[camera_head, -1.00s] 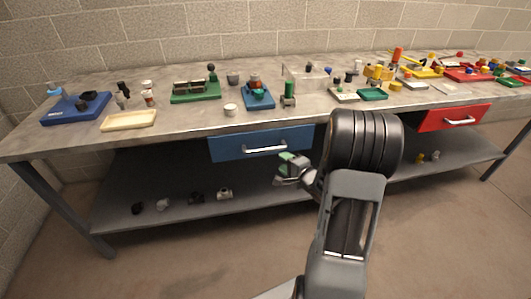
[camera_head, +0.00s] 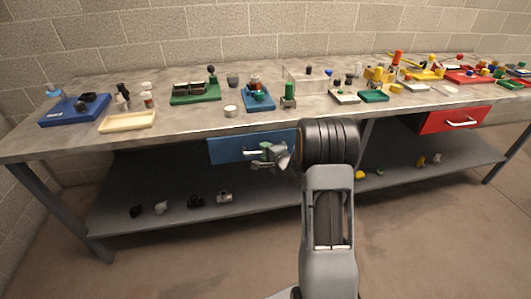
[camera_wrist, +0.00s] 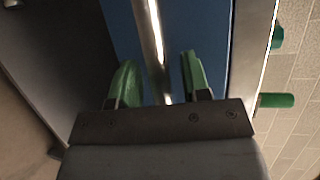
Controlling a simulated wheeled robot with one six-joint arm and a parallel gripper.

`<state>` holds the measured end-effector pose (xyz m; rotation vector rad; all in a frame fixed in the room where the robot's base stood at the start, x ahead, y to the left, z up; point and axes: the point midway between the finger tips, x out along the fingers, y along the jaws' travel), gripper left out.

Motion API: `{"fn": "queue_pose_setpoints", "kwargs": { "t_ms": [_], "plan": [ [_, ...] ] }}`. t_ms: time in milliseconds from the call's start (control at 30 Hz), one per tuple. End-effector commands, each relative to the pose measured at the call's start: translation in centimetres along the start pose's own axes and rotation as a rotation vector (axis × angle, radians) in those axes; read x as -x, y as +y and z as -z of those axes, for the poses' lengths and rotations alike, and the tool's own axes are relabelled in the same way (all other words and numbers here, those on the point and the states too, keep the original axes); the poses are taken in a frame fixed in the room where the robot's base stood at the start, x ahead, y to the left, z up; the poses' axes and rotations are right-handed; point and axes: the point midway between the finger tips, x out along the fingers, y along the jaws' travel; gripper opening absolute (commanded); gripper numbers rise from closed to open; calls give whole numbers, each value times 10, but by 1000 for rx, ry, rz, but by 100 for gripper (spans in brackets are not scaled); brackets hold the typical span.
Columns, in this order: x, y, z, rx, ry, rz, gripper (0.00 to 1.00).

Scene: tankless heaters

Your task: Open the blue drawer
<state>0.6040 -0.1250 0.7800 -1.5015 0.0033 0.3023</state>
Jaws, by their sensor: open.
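The blue drawer (camera_head: 230,149) hangs under the tabletop, left of the middle, and looks shut. Its silver bar handle (camera_head: 251,154) is partly hidden behind my gripper (camera_head: 266,152). In the wrist view the blue drawer front (camera_wrist: 211,30) fills the middle, and the handle (camera_wrist: 153,35) runs lengthwise between the two green fingertips. My gripper (camera_wrist: 160,82) is open, with a finger on each side of the bar and a gap to each finger. I cannot tell whether either finger touches the drawer front.
A red drawer (camera_head: 440,121) hangs at the right under the same workbench (camera_head: 190,124). The tabletop holds several trays and small parts. A lower shelf (camera_head: 260,203) with several small pieces lies beneath the blue drawer. The floor in front is clear.

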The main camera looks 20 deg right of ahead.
Motion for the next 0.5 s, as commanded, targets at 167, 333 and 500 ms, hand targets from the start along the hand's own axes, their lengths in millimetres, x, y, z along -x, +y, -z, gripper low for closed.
{"fn": "queue_pose_setpoints", "kwargs": {
  "t_ms": [167, 333, 500],
  "plan": [
    [0, 0, 0, 0, 0, 0, 43],
    [0, 0, 0, 0, 0, 0, 27],
    [0, 0, 0, 0, 0, 0, 11]
  ]
}}
